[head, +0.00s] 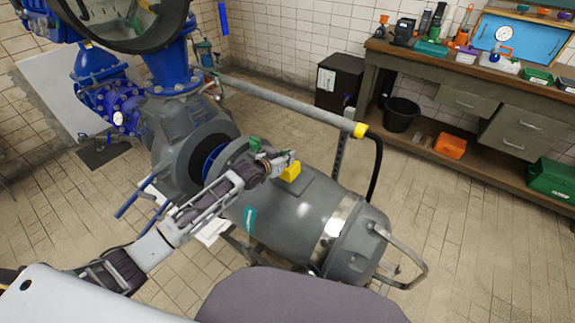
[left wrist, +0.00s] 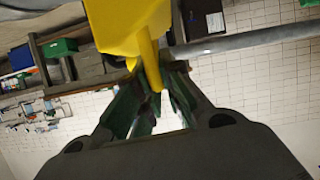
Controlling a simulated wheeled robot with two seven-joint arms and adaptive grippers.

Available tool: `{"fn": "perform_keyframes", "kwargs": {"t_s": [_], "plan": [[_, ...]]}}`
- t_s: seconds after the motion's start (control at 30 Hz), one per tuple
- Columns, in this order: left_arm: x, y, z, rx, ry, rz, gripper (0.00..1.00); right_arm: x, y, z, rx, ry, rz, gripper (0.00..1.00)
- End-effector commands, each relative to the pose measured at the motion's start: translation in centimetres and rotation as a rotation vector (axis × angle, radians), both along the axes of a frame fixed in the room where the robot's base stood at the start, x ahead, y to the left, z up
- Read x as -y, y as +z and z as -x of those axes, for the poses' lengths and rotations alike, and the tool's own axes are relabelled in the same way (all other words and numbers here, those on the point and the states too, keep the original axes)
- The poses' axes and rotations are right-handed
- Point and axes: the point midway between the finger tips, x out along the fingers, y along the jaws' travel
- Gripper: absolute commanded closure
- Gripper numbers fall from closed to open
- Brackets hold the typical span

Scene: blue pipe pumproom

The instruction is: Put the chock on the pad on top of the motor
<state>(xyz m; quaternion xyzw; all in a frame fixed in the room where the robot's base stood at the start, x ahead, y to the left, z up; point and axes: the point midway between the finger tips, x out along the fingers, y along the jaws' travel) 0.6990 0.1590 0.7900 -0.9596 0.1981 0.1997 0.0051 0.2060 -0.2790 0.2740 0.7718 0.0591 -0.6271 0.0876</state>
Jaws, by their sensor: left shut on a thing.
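The yellow chock (head: 291,172) is at the tip of my left gripper (head: 276,160), above the top of the grey motor (head: 296,222). In the left wrist view the chock (left wrist: 128,28) looms large, its narrow part between the green-padded fingers (left wrist: 150,100), which are shut on it. A flat grey patch (head: 316,188) on the motor's top, just right of the chock, looks like the pad; the arm and chock may hide part of it. I cannot tell whether the chock touches the motor. My right gripper is not in view.
A grey pipe with a yellow end (head: 359,130) runs behind the motor, close to the gripper. The blue-and-grey pump (head: 185,135) stands left. A workbench (head: 470,75) with tools is at the back right. A black bucket (head: 402,113) stands on its lower shelf. Floor right of the motor is clear.

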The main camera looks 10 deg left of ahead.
Motion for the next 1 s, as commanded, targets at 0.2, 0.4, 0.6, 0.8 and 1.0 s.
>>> {"fn": "perform_keyframes", "kwargs": {"t_s": [0.2, 0.4, 0.6, 0.8, 1.0], "plan": [[0.0, -0.3, 0.0, 0.002, 0.0, 0.001, 1.0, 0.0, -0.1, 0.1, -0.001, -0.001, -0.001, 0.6], [0.0, -2.3, 0.0, 0.001, 0.0, 0.0, 1.0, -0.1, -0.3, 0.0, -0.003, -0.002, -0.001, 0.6], [0.0, -3.6, 0.0, 0.002, 0.0, 0.0, 1.0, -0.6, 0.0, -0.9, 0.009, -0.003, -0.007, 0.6], [0.0, -3.6, 0.0, 0.003, 0.0, 0.0, 1.0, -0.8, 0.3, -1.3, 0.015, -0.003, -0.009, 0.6], [0.0, -3.8, 0.0, 0.0, 0.0, -0.001, 0.87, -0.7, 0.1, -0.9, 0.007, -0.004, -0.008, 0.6]]}}
